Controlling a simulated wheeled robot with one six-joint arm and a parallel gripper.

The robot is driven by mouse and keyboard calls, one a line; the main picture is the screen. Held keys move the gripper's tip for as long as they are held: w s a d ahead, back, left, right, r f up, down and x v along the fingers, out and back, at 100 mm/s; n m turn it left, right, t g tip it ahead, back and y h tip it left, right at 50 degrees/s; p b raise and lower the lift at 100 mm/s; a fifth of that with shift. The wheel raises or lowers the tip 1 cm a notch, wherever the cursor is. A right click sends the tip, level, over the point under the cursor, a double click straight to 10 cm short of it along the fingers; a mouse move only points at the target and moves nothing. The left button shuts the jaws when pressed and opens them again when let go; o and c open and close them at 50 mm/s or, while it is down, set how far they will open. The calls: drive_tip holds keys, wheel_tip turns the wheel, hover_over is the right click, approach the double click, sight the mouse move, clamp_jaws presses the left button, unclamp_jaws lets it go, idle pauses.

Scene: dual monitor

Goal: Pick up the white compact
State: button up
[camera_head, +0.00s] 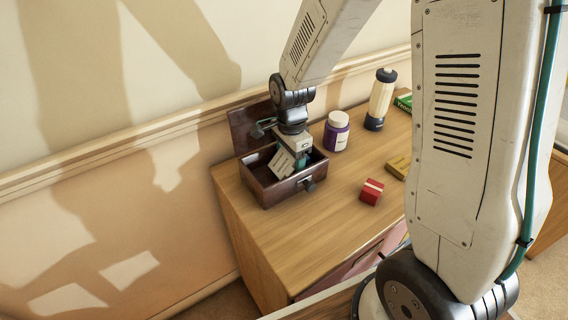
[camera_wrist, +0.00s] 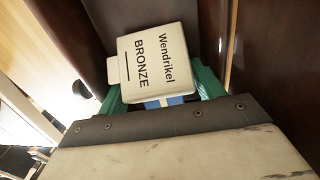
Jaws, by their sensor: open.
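The white compact (camera_wrist: 152,62) is a pale rounded square marked "Wendrikel BRONZE", with a small tab on its left edge. In the head view it appears as the pale tilted square (camera_head: 284,163) inside the open dark wooden box (camera_head: 268,193). My gripper (camera_head: 300,163) points down into the box. In the wrist view its green fingers (camera_wrist: 160,84) are apart, one to each side of the compact's lower part. The compact partly hides the fingertips, and I cannot tell whether they touch it.
The box lid (camera_head: 247,127) stands open at the wall. A blue-and-white item (camera_wrist: 165,101) shows below the compact. A purple jar (camera_head: 336,135), a cream bottle (camera_head: 381,98), a red box (camera_head: 371,192) and a yellow box (camera_head: 398,166) stand right on the wooden cabinet (camera_head: 260,232). Its front is clear.

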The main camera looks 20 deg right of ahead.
drive_tip(key=shift+f, duration=0.1)
drive_tip(key=shift+c, duration=0.4)
drive_tip(key=c, duration=0.7)
